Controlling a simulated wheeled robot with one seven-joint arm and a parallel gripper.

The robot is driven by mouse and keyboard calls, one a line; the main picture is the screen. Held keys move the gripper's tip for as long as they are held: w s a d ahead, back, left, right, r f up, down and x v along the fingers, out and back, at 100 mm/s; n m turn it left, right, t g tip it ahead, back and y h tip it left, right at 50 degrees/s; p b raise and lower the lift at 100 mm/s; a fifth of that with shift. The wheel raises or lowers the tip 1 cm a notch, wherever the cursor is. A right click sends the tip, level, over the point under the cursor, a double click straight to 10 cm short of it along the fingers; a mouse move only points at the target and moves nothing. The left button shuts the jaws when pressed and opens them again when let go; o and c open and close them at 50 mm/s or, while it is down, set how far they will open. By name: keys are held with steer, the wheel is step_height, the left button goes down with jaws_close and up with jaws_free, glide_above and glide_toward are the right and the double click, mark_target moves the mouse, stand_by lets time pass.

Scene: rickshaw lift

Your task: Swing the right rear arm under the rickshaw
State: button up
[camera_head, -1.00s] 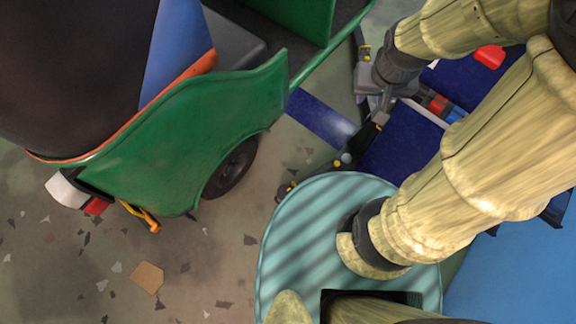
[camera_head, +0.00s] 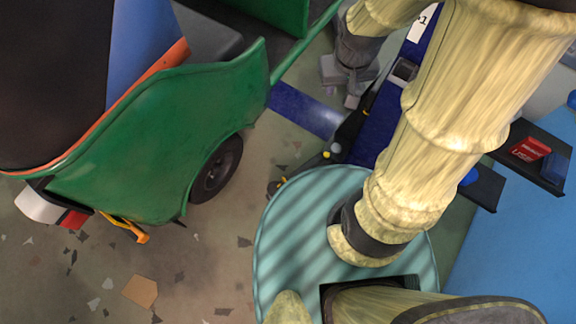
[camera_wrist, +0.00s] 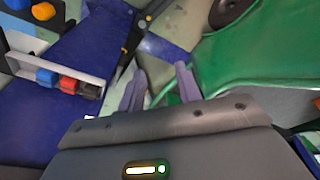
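The green rickshaw (camera_head: 165,140) stands at the left of the head view, with one dark wheel (camera_head: 215,168) showing; its green side also fills the right of the wrist view (camera_wrist: 250,55). A black lift arm with yellow marks (camera_head: 347,132) lies low beside the rickshaw, partly hidden by my teal base. In the wrist view, a black arm with yellow marks (camera_wrist: 132,38) runs up beyond the fingers. My gripper (camera_head: 341,96) is over the strip between rickshaw and arm. Its two fingers (camera_wrist: 160,70) are apart with nothing seen between them. I cannot see it touching the lift arm.
A blue plate (camera_head: 300,108) lies on the floor beside the wheel. Dark blue lift parts (camera_head: 378,125) stand behind my arm. Shelves with a red box (camera_head: 530,149) are at right. A tray of coloured items (camera_wrist: 62,80) shows in the wrist view. Speckled floor is open at lower left.

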steer(key=w+a+f+n+g+b, duration=0.1)
steer(key=w+a+f+n+b, duration=0.1)
steer(key=f+b, duration=1.1)
steer(key=w+a+f+n+g+y+b, duration=0.1)
steer(key=f+b, duration=1.2)
steer(key=f, duration=1.7)
steer(key=w+a+f+n+g+y+b, duration=0.1)
steer(key=a+f+b, duration=0.4)
steer(key=f+b, duration=0.9)
step_height(320, 180, down, 8)
steer(key=w+n, duration=0.1)
steer(key=w, duration=0.1)
steer(key=shift+w+a+r+n, duration=0.15)
steer(key=shift+w+a+n, duration=0.1)
steer(key=shift+w+n, duration=0.1)
steer(key=a+f+b, duration=0.1)
steer(key=f+b, duration=0.2)
steer(key=f, duration=0.2)
steer(key=s+a+f+b, duration=0.1)
steer(key=f+b, duration=0.2)
steer(key=f, duration=0.3)
steer(key=f+b, duration=0.3)
steer(key=f, duration=0.3)
steer(key=shift+s+a+f+b, duration=0.1)
steer(key=shift+s+a+b, duration=0.25)
steer(key=shift+s+a, duration=0.05)
jaws_close()
